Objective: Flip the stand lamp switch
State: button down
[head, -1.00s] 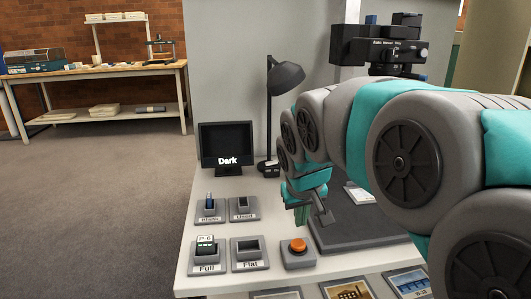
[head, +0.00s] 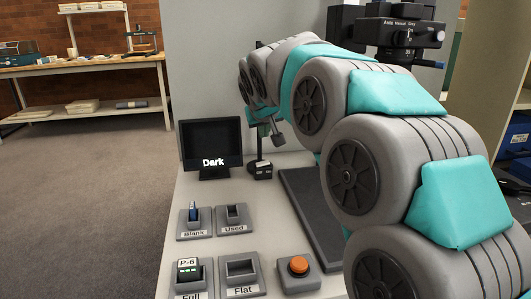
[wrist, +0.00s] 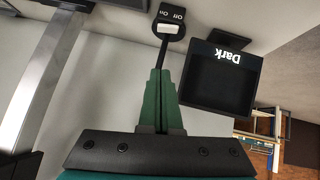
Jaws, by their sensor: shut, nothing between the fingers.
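The stand lamp is mostly hidden behind my arm in the head view; its small dark base (head: 260,170) shows on the table right of the monitor. In the wrist view the base (wrist: 168,24) is near the top, with On and Off labels upside down and a pale switch (wrist: 170,30). I cannot tell which way the switch is set. The thin lamp pole (wrist: 162,52) runs from the base towards my fingers. My gripper (wrist: 158,74) is shut and empty, its green fingertips apart from the switch. In the head view my gripper (head: 264,128) is above the lamp base.
A monitor (head: 211,146) reading "Dark" stands left of the lamp. Slots labelled Blank (head: 195,221), Used (head: 233,217), Full and Flat (head: 240,275) and an orange button (head: 299,265) are in front. A dark flat board (head: 305,210) lies at right. Black camera-like equipment (head: 400,33) is behind.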

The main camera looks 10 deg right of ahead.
send_over(263, 163)
jog(key=s, duration=0.2)
notch_tip(263, 163, down, 7)
jog(key=shift+w+d+f, duration=0.2)
jog(key=shift+f, duration=0.8)
jog(key=shift+w+d+f, duration=0.15)
jog(key=shift+f, duration=0.8)
